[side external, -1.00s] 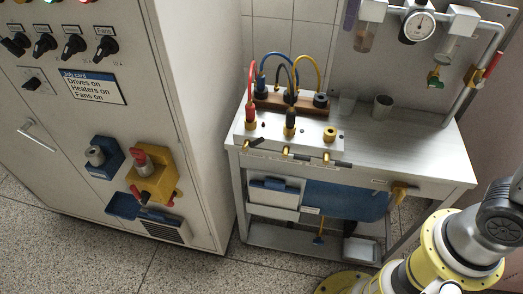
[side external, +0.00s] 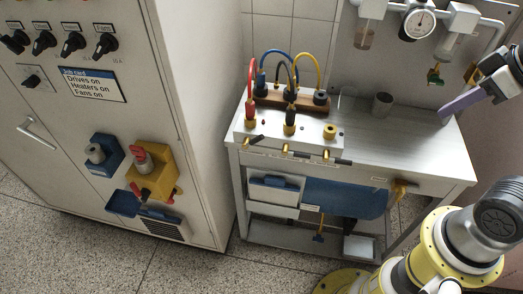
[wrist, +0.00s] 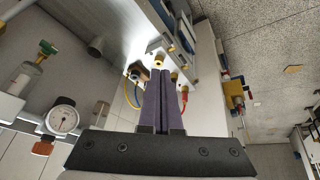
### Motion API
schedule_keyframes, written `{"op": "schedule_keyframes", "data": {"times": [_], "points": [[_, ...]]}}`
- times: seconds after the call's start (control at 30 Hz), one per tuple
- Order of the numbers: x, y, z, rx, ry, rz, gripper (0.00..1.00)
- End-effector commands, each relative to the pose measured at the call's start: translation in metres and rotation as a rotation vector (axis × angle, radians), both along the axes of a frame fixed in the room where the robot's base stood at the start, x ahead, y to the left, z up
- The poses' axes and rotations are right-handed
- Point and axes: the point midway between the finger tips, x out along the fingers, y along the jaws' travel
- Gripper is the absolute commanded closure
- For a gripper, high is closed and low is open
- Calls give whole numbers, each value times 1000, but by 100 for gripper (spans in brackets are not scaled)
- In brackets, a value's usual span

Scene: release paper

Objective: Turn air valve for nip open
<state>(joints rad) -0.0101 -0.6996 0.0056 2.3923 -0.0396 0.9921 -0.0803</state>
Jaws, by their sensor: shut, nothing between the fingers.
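A silvery valve block (side external: 310,131) stands on the metal bench, with small brass valves with dark levers (side external: 290,151) along its front. Their labels are too small to read, so I cannot tell which one is for the nip. A brass port (side external: 330,131) on the block's right end has no hose. My gripper (side external: 442,112) is at the right, above the bench and well apart from the block. Its purple fingers are shut and empty. In the wrist view, the fingers (wrist: 163,75) point toward the block (wrist: 158,45), overlapping part of it and its hoses.
Red, blue and yellow hoses (side external: 319,64) arch above the block. A grey cup (side external: 382,104) stands on the bench. A pressure gauge (side external: 419,22) and pipework hang on the wall behind. A grey cabinet (side external: 200,110) stands left. The bench top right of the block is largely clear.

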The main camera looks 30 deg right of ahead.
Motion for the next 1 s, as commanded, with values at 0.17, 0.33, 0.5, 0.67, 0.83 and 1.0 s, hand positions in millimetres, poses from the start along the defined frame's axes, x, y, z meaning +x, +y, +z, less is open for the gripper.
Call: {"op": "schedule_keyframes", "data": {"times": [0.17, 0.33, 0.5, 0.67, 0.83, 1.0], "points": [[-2, -14, -14, -134, 79, 121, 100], [10, -26, -10, -263, 176, 255, 100], [29, -36, -6, -392, 285, 396, 100], [56, -42, -3, -540, 421, 564, 100], [107, -39, -7, -758, 631, 813, 100], [163, -16, -22, -980, 839, 1050, 100]]}}
